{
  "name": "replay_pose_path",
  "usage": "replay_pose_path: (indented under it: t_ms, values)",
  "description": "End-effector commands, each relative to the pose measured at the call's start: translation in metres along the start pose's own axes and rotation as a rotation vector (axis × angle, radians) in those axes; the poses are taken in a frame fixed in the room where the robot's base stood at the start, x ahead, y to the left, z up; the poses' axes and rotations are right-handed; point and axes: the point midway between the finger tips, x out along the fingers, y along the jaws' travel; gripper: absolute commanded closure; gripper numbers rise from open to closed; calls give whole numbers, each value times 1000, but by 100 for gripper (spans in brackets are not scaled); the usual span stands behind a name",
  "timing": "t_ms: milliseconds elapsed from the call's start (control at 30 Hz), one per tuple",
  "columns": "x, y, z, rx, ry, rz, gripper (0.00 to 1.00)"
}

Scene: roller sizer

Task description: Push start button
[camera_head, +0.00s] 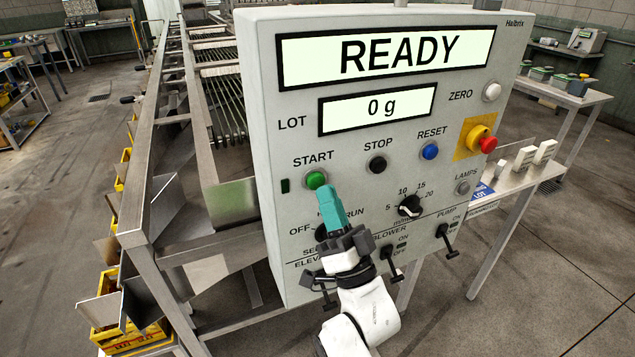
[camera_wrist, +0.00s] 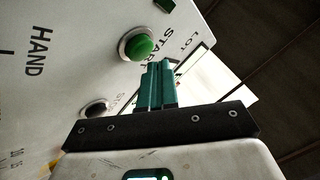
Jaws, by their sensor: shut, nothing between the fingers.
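The green START button (camera_head: 316,180) sits on the left side of the grey control panel (camera_head: 265,110), under its START label. It also shows in the wrist view (camera_wrist: 137,44), with a pale ring around it. My gripper (camera_head: 326,190) has teal fingers held together and empty. Its tips are just below the button in the head view. In the wrist view the fingertips (camera_wrist: 160,64) are close beside the button and appear apart from it.
A black STOP button (camera_head: 377,164), a blue RESET button (camera_head: 430,151) and a red emergency stop (camera_head: 487,144) are on the panel. A dial (camera_head: 410,206) and switches sit lower. The roller machine frame (camera_head: 165,140) stands left. A side table (camera_head: 515,185) is at right.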

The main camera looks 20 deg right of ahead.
Motion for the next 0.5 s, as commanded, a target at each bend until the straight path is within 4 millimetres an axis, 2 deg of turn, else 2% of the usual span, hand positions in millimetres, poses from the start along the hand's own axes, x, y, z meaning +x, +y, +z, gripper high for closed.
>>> replay_pose_path:
  t_ms: [500]
  values:
    - [6,4,4,0,0,0,100]
